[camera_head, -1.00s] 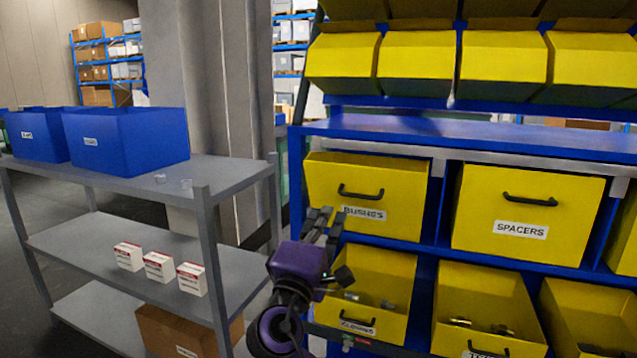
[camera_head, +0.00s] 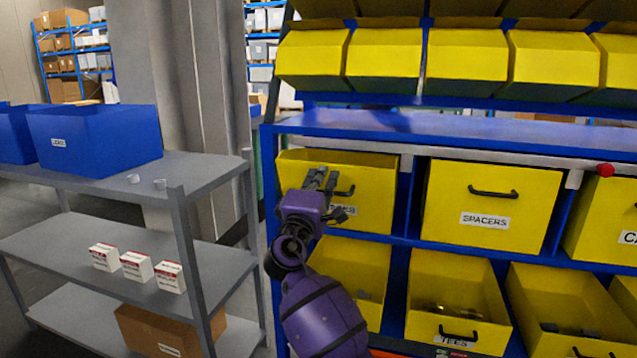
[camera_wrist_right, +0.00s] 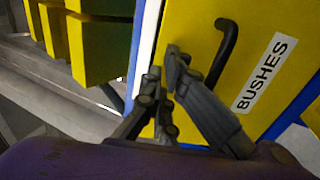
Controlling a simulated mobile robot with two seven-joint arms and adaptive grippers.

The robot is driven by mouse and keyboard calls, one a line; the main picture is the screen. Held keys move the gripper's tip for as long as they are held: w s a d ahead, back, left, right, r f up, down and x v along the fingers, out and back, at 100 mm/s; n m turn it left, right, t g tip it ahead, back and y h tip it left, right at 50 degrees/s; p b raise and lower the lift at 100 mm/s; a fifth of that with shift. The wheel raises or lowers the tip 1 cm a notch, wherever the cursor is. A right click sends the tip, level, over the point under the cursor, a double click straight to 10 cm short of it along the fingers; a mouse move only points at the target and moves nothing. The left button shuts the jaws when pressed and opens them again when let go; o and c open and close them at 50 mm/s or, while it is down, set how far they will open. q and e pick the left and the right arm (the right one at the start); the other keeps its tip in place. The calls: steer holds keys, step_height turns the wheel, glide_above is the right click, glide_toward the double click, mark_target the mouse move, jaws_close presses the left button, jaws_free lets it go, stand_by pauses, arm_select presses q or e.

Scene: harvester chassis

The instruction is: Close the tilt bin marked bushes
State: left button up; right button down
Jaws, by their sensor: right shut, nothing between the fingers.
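The yellow tilt bin marked bushes (camera_head: 378,184) sits at the left end of the rack's middle row, with a black handle on its front. Its top edge stands a little forward of the rack. In the right wrist view the bin front (camera_wrist_right: 190,27) shows its BUSHES label and handle close by. My right gripper (camera_head: 322,174) is shut and empty, in front of the bin's left part, beside the handle; it covers part of the label. It also shows in the wrist view (camera_wrist_right: 172,62); I cannot tell whether it touches the front. My left gripper is not in view.
The spacers bin (camera_head: 488,208) is to the right in the same row. Open lower bins (camera_head: 455,285) tilt out below. A grey shelf unit (camera_head: 215,185) with blue crates and small white boxes stands at left. A blue ledge (camera_head: 420,125) runs above the bins.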

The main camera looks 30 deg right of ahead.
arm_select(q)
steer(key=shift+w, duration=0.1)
arm_select(e)
steer(key=shift+g+y, duration=0.3)
steer(key=shift+g, duration=0.3)
steer(key=w+d+r+p, duration=0.1)
steer(key=p, duration=0.1)
steer(key=w+d+r+p, duration=0.1)
steer(key=d+r, duration=0.1)
steer(key=shift+w+p, duration=0.1)
steer(key=shift+p, duration=0.3)
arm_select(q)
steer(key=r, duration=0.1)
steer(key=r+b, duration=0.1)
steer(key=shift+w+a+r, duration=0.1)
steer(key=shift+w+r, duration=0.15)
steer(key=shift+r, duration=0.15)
arm_select(e)
steer(key=w+d, duration=0.1)
steer(key=d, duration=0.1)
steer(key=w+d, duration=0.1)
steer(key=shift+w+f, duration=0.25)
steer(key=shift+w, duration=0.1)
